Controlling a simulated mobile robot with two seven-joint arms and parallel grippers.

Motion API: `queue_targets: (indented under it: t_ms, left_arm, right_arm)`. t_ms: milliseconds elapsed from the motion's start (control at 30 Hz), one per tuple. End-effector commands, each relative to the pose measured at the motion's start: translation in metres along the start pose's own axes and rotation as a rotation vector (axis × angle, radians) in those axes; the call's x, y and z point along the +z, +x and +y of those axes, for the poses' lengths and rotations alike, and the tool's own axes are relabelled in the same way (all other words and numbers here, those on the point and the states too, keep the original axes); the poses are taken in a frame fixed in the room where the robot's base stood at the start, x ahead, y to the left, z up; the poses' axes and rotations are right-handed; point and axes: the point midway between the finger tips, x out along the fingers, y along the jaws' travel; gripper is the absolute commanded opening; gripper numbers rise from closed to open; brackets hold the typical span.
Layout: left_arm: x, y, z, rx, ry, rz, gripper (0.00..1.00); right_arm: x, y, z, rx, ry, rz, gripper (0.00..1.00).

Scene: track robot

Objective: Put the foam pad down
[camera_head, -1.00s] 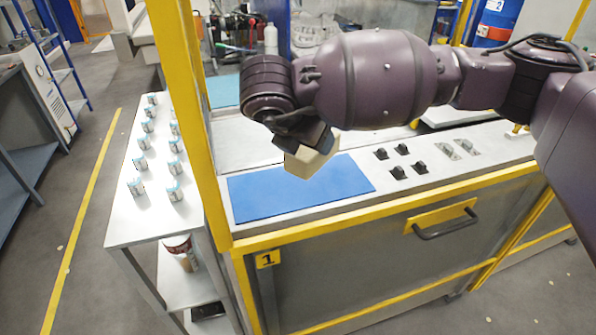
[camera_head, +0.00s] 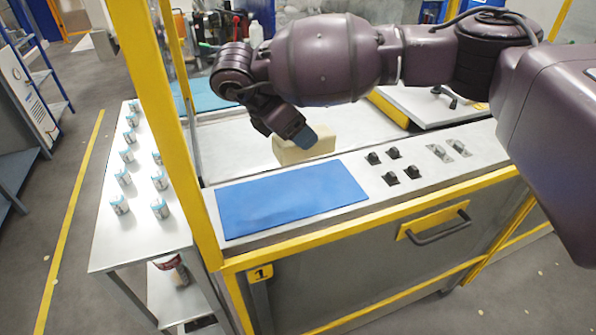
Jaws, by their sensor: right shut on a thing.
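The foam pad (camera_head: 309,148) is a beige block near the middle of the camera_head view. The pad is seen just behind the far edge of a flat blue mat (camera_head: 285,205) on the workbench. I cannot tell whether the pad touches the surface. My left gripper is not in view.
Small black parts (camera_head: 391,177) stand right of the mat, with grey metal parts (camera_head: 438,151) beyond them. A yellow post (camera_head: 160,110) rises at the mat's left. Several small cans (camera_head: 160,208) stand on a side table (camera_head: 130,245). The mat is clear.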

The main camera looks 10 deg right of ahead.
Motion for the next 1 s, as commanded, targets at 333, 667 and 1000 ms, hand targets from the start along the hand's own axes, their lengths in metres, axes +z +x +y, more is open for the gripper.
queue_targets:
  t_ms: [333, 667, 1000]
  left_arm:
    - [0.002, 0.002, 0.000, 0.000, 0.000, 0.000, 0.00]
    - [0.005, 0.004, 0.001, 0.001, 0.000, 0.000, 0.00]
    - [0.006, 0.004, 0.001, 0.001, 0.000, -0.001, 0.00]
  right_arm:
    - [-0.037, 0.046, 0.001, -0.001, -0.001, 0.001, 0.30]
    - [-0.058, 0.072, 0.001, -0.003, -0.002, 0.001, 0.30]
    - [-0.066, 0.083, 0.001, 0.000, -0.001, 0.000, 0.30]
